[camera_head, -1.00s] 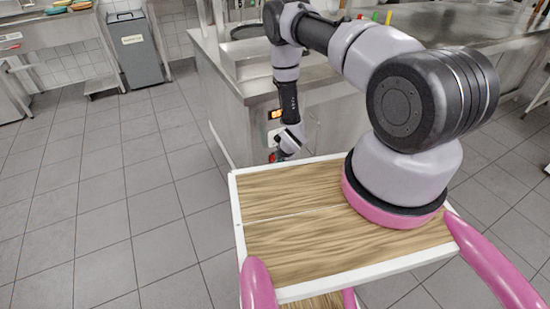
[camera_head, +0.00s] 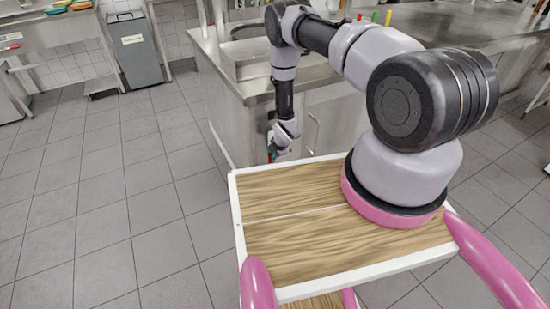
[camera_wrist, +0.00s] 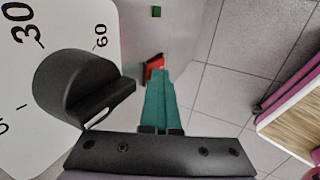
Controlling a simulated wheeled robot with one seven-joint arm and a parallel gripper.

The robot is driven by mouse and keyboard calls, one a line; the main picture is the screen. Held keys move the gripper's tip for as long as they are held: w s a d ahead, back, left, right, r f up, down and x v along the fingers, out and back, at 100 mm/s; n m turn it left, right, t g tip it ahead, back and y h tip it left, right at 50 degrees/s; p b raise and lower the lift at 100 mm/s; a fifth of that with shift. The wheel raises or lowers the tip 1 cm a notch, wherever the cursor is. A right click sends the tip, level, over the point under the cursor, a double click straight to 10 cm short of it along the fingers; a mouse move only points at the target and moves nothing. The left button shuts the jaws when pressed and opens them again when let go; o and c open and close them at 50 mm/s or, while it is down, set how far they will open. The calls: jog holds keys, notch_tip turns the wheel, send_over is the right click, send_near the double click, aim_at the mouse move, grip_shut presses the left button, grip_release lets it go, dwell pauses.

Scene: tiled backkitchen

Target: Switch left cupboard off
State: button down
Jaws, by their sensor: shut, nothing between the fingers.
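The left cupboard (camera_head: 237,118) is the steel unit under the counter. In the wrist view, a black rotary knob (camera_wrist: 75,90) sits on a white dial plate (camera_wrist: 60,25) with the numbers 30 and 60, left of my fingers. A small red part (camera_wrist: 154,65) shows behind my fingertips, perhaps a switch; I cannot tell whether they touch it. A small green square (camera_wrist: 156,11) sits farther up the panel. My gripper (camera_wrist: 159,78) has teal fingers, shut and empty, beside the knob. In the head view my gripper (camera_head: 272,153) is low by the cupboard front, and my wrist hides most of the controls.
The steel counter with a sink (camera_head: 255,50) stands above the cupboard. A grey bin (camera_head: 134,48) and a steel table (camera_head: 45,30) are at the back left. The tiled floor (camera_head: 110,200) at left is clear.

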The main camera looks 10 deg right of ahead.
jog(key=shift+a+r, duration=0.1)
jog(key=shift+r, duration=0.7)
